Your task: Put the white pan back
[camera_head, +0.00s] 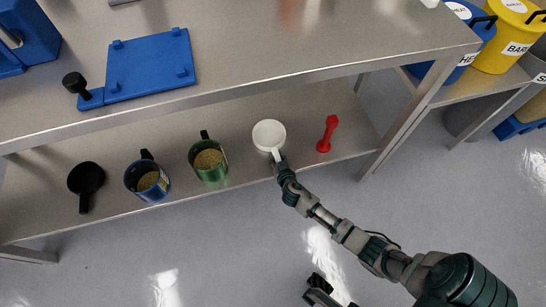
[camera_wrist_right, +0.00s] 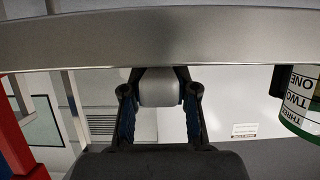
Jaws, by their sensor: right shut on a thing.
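The white pan (camera_head: 268,133) is a small round pan at the front part of the lower shelf in the head view, its handle pointing toward the front edge. My right gripper (camera_head: 280,165) is shut on that handle; in the right wrist view the white handle (camera_wrist_right: 159,87) sits between the two fingers. I cannot tell whether the pan rests on the shelf or is slightly raised. A dark part at the bottom of the head view may be my left gripper (camera_head: 318,283); its fingers cannot be made out.
On the lower shelf (camera_head: 335,105), a green mug (camera_head: 211,171), a blue mug (camera_head: 158,192) and a black pan (camera_head: 86,178) stand left of the white pan. A red object (camera_head: 327,134) stands to its right.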

